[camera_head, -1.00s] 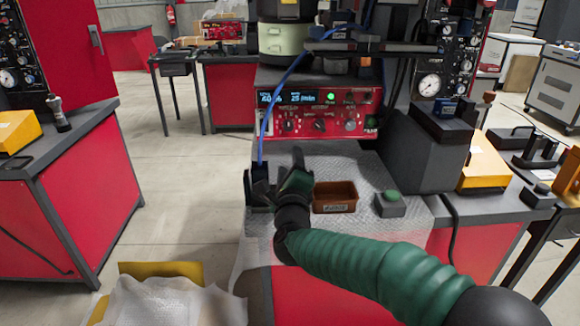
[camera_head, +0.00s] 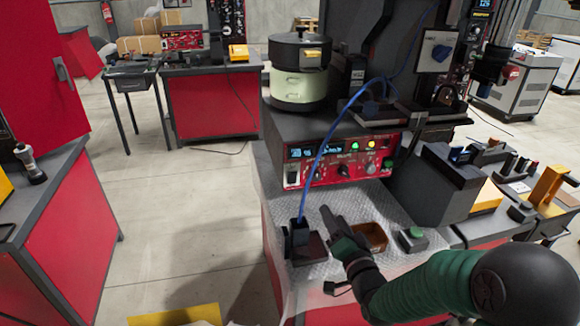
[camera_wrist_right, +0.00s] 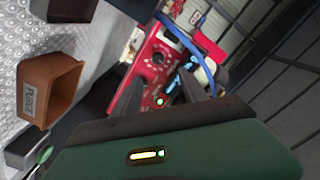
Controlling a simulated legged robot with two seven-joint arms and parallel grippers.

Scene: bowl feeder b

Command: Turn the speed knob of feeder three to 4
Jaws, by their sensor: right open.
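In the right wrist view, the open, empty fingers (camera_wrist_right: 173,90) point toward the tilted panel (camera_wrist_right: 143,75), where a dark knob (camera_wrist_right: 158,58) shows. The fingers hide part of the panel. My left gripper is out of view.
A cream bowl feeder (camera_head: 299,85) stands above the panel.

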